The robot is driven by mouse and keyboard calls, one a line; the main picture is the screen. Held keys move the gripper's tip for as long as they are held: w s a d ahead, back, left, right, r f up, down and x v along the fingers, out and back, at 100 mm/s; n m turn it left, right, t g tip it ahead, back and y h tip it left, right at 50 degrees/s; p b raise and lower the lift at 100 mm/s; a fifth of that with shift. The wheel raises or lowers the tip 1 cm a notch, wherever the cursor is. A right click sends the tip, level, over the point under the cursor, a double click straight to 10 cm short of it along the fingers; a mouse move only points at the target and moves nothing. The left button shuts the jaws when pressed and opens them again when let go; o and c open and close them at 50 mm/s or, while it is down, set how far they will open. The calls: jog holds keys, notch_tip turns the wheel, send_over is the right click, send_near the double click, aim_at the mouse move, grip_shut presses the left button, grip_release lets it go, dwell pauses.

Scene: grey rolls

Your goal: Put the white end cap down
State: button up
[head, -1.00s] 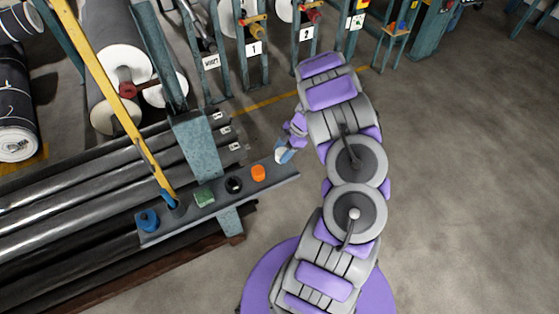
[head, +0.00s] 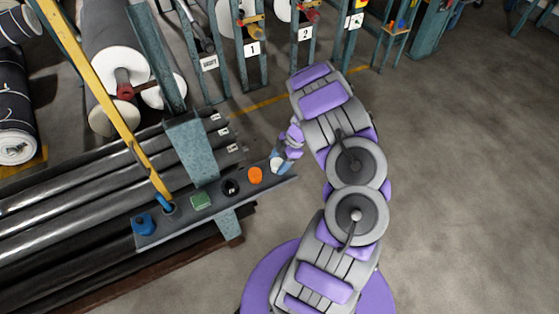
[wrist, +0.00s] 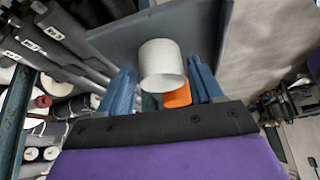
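The white end cap (wrist: 162,66) is a short pale cylinder between the two blue fingertips of my gripper (wrist: 162,80) in the wrist view. The fingers flank it closely on both sides and appear shut on it. In the head view the white cap (head: 276,164) is at the right end of the dark grey shelf (head: 222,215), and my gripper (head: 284,161) reaches in from the upper right. I cannot tell whether the cap's underside touches the shelf.
On the shelf, an orange cap (head: 255,175) is nearest the white cap. A black ring (head: 231,187), a green block (head: 201,201) and blue pieces (head: 144,224) lie further left. A teal post (head: 191,150) and a yellow bar (head: 100,90) stand over the rack of dark rolls (head: 80,222).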

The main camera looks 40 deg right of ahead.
jog(key=shift+o, duration=0.6)
jog(key=shift+a+r, duration=0.1)
jog(key=shift+a, duration=0.15)
jog(key=shift+a+r, duration=0.15)
jog(key=shift+a, duration=0.4)
jog(key=p+v, duration=0.1)
jog(key=v, duration=1)
jog(key=a+r+m+g+h, duration=0.15)
jog(key=a+r+m, duration=0.35)
jog(key=r, duration=0.5)
jog(key=s+a+r+m+g+h, duration=0.1)
jog(key=s+a+r, duration=0.25)
jog(key=a, duration=0.35)
jog(key=s+a+r+m+g, duration=0.1)
jog(key=s+a+r+m, duration=0.1)
jog(key=a+r, duration=0.35)
jog(key=s+a+r+m+h, duration=0.1)
jog(key=s+a+r+m, duration=0.1)
jog(key=s+a, duration=0.5)
jog(key=s+a+r+m+h, duration=0.2)
jog(key=s+a, duration=0.5)
jog(key=s, duration=0.5)
jog(key=shift+r+m, duration=0.75)
jog(key=shift+m, duration=0.15)
